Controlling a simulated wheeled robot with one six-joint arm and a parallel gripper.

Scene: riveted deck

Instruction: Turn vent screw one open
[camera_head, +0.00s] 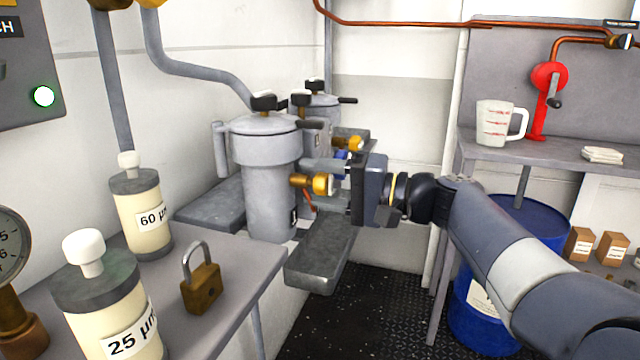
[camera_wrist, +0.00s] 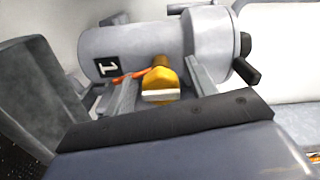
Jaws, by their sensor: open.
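Grey filter housing one (camera_head: 268,185), marked with a "1" plate, stands upright at the centre of the head view; it lies sideways in the wrist view (camera_wrist: 135,48). A brass screw-like fitting with a yellow knob (camera_head: 321,184) sticks out of its side. I cannot tell whether this is vent screw one. In the wrist view the knob (camera_wrist: 160,88) has an orange lever (camera_wrist: 130,76) beside it. My gripper (camera_head: 328,181) is open, with its fingers (camera_wrist: 160,84) on either side of the knob. Contact is not clear. A black T-handle (camera_head: 265,102) tops the housing.
A second grey housing (camera_head: 322,108) with another brass fitting (camera_head: 350,143) stands close behind. A grey drip tray (camera_head: 318,262) lies below my gripper. A padlock (camera_head: 202,285) and two labelled cartridges (camera_head: 142,215) stand on the left bench. A blue drum (camera_head: 535,225) is behind my arm.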

